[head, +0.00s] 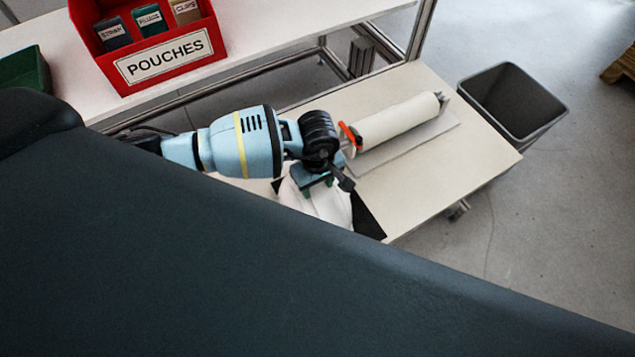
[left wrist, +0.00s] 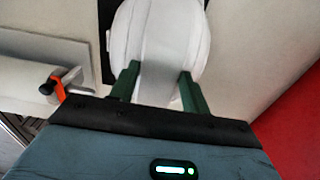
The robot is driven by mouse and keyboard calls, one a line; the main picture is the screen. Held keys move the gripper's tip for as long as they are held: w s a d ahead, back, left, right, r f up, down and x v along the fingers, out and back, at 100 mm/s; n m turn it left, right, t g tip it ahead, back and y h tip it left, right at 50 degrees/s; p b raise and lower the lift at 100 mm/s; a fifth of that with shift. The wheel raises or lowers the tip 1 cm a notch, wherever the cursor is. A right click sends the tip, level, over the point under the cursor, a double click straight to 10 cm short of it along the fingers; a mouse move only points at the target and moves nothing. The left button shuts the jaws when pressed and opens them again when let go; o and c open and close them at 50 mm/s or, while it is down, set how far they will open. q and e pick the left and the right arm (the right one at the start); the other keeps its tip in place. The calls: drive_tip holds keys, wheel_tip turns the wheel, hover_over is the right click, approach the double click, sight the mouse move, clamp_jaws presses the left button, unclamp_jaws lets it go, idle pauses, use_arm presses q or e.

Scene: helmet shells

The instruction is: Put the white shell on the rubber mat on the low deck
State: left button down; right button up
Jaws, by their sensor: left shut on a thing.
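The white shell (head: 318,204) is under my left gripper (head: 318,186) in the head view, its lower part hidden by my own dark body. It also shows in the left wrist view (left wrist: 160,35), with the two green fingers of my left gripper (left wrist: 160,82) shut on its near edge. The black rubber mat (head: 368,219) shows at both sides of the shell on the pale low deck (head: 425,175). The shell is over the mat; I cannot tell whether it rests on it. A strip of mat (left wrist: 105,45) shows left of the shell in the wrist view. My right gripper is out of view.
A white roll (head: 400,120) on a holder with an orange handle (head: 351,135) stands on the deck beyond my gripper. A grey bin (head: 512,100) stands past the deck's end. A red pouch box (head: 150,45) and green bin (head: 25,70) sit on the upper bench (head: 265,25).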

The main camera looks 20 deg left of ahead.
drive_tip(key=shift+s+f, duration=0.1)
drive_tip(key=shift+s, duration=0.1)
use_arm(q)
drive_tip(key=c, duration=0.7)
unclamp_jaws()
drive_tip(key=shift+f, duration=0.1)
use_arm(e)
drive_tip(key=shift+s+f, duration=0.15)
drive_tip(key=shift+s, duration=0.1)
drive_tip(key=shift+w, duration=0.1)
